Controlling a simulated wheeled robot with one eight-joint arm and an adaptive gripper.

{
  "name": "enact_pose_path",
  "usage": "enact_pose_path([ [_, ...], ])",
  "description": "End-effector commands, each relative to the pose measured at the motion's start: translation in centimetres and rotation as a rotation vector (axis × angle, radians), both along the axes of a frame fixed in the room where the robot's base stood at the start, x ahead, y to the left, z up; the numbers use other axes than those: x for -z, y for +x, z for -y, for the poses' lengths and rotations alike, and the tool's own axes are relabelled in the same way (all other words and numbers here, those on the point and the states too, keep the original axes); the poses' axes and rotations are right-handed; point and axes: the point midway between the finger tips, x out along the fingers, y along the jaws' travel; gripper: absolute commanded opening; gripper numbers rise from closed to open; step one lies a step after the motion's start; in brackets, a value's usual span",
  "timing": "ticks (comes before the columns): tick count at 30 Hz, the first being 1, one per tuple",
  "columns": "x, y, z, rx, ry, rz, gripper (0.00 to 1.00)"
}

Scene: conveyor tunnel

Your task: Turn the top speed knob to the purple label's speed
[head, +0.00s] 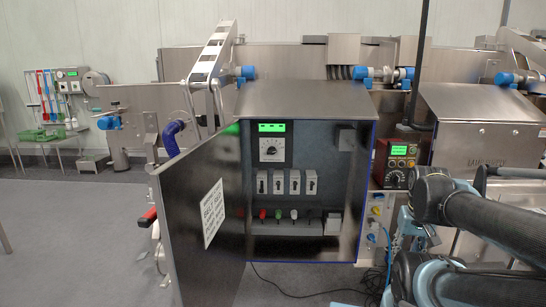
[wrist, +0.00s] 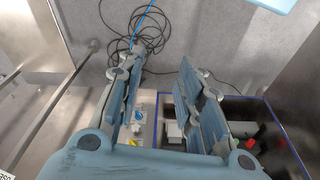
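An open cabinet (head: 345,215) stands in the middle of the head view. At its upper left a panel carries a green display (head: 271,127) and, below it, a dark round knob with a pale pointer on a light dial (head: 271,149). The dial's markings are too small to read, and I cannot make out a purple label. My gripper (wrist: 157,75) is open and empty in the wrist view, with its two fingers well apart. In the head view it is low at the right, outside the cabinet and apart from the knob. The knob cannot be made out in the wrist view.
The cabinet door (head: 195,235) stands open to the left with a white label sheet (head: 212,213). Several grey switches (head: 278,182) sit below the knob. A control box (head: 396,163) is right of the cabinet. Cables (wrist: 125,30) lie on the floor.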

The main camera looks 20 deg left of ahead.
Motion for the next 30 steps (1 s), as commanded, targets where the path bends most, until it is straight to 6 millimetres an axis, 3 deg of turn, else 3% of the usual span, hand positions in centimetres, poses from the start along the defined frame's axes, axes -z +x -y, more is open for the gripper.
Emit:
enact_pose_path([
  [3,0.0,0.0,0.0,0.0,0.0,0.0,0.33],
  [7,-0.5,-0.5,-0.3,0.0,0.008,0.021,0.61],
  [11,-1.3,1.8,-2.1,0.001,0.061,0.081,0.62],
  [14,-2.6,5.1,-4.9,0.012,0.149,0.165,0.62],
  [21,-7.8,13.4,-14.4,0.088,0.471,0.371,0.62],
  [30,-15.4,20.6,-25.6,0.263,0.933,0.495,0.62],
])
